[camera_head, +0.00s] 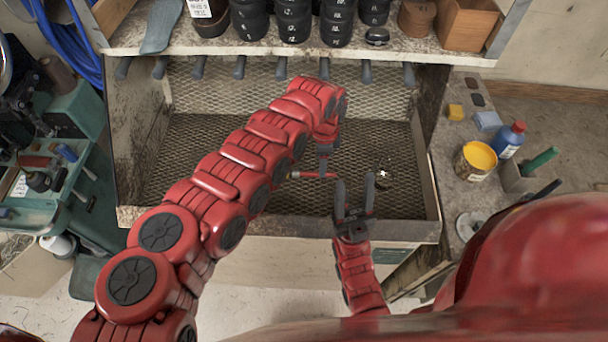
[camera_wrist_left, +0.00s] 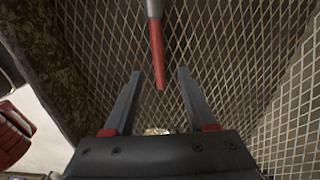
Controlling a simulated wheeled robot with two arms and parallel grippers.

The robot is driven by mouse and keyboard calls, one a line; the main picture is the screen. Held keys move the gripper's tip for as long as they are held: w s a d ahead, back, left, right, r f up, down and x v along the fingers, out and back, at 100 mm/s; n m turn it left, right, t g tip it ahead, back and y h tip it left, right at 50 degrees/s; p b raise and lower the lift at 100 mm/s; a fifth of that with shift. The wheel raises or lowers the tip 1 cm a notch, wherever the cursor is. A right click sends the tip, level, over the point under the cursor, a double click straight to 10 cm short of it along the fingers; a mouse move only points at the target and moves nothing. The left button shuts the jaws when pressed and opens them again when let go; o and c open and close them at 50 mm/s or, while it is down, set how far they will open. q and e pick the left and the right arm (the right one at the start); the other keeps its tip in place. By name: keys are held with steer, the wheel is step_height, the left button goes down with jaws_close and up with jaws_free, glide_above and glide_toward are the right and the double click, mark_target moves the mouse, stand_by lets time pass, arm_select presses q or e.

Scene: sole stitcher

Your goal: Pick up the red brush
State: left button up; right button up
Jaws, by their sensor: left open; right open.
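The red brush (camera_head: 305,175) lies on the mesh floor of the open booth, its red handle running left to right in the head view. In the left wrist view the red handle (camera_wrist_left: 157,55) with a grey part at its top lies ahead of the fingertips, in line with the gap between them. My left gripper (camera_head: 323,163) reaches down over the brush, open and empty, and partly hides it. My right gripper (camera_head: 355,185) is open and empty, just right of the brush, its fingers pointing toward the booth's back.
The booth has raised side walls and a front edge (camera_head: 290,222). A shelf (camera_head: 270,48) with black containers hangs above its back. On the right ledge stand a yellow-topped can (camera_head: 478,158) and a blue bottle (camera_head: 508,142). A small shiny item (camera_head: 383,175) lies right of my right gripper.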

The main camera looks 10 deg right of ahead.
mark_target(310, 174)
arm_select(q)
step_height(310, 174, down, 4)
steer(key=shift+a+f+b, duration=0.1)
steer(key=shift+f+b, duration=0.15)
steer(key=shift+b, duration=0.8)
steer(key=shift+r, duration=0.1)
steer(key=shift+c, duration=0.6)
jaws_close()
